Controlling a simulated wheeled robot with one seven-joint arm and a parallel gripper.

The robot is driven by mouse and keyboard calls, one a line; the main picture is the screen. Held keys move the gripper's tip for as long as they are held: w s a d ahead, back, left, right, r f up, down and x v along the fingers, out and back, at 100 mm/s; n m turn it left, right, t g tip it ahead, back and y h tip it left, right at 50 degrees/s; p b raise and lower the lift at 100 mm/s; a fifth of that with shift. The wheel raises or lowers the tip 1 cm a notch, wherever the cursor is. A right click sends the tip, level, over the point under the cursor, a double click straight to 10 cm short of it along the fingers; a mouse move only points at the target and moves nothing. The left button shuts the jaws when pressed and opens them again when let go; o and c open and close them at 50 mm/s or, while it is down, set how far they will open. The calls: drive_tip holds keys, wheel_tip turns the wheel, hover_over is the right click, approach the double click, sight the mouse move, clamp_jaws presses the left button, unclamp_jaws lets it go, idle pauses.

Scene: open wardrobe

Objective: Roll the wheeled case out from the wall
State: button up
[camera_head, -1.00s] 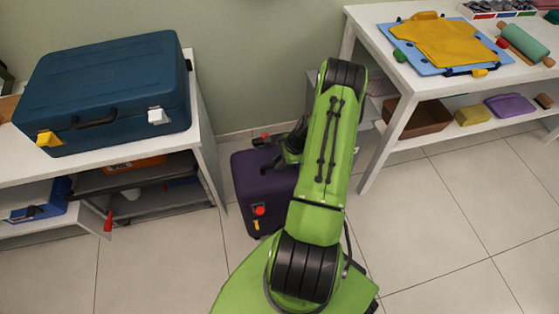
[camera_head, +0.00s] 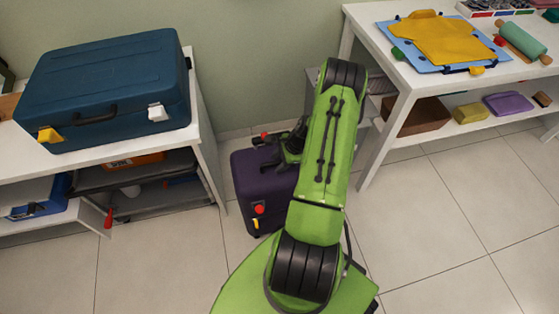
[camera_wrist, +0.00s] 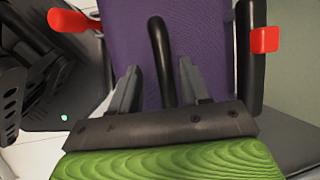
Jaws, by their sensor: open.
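The wheeled case (camera_head: 262,188) is dark purple and stands upright on the floor between the white bench and the white table, close to the wall. Its front carries a red knob and a yellow tab. My gripper (camera_head: 277,153) is over the case's top in the head view, partly hidden by my arm. In the wrist view, my gripper (camera_wrist: 160,72) is open, with the case's black handle (camera_wrist: 162,60) between its two fingers. I cannot tell whether either finger touches the handle. The purple surface of the case (camera_wrist: 215,45) lies behind it.
A blue suitcase (camera_head: 105,85) lies on the white bench (camera_head: 205,140) at left. A red-tipped item (camera_head: 108,218) sticks out below it. The white table (camera_head: 378,150) at right bears yellow cloth and a rolling pin. The tiled floor (camera_head: 440,220) in front is clear.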

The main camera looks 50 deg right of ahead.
drive_tip(key=p+v, duration=0.4)
drive_tip(key=v, duration=1.1)
drive_tip(key=shift+s+r+p, duration=0.2)
drive_tip(key=shift+r+p, duration=0.1)
drive_tip(key=shift+p, duration=0.1)
drive_tip(key=w+a+r+n+g+h+p, duration=0.1)
drive_tip(key=w+a+r+n+p, duration=0.15)
drive_tip(key=a+r+n, duration=0.8)
drive_tip(key=w+a+r+n+h+p, duration=0.1)
drive_tip(key=w+a+r+n+p, duration=0.15)
drive_tip(key=a+r, duration=0.85)
drive_tip(key=s+a+r+n+t+p, duration=0.1)
drive_tip(key=s+a+r+n, duration=0.3)
drive_tip(key=s+r+n, duration=0.1)
drive_tip(key=s+a+r+n+t+p, duration=0.1)
drive_tip(key=s+a+r+n+p, duration=0.1)
drive_tip(key=s+a+r+n, duration=0.3)
wheel_tip(320, 180, up, 5)
drive_tip(key=s+n, duration=0.1)
drive_tip(key=s, duration=0.2)
drive_tip(key=shift+a+r+h, duration=0.2)
drive_tip(key=shift+a+h, duration=0.05)
drive_tip(key=shift+h, duration=0.05)
drive_tip(key=shift+w, duration=0.1)
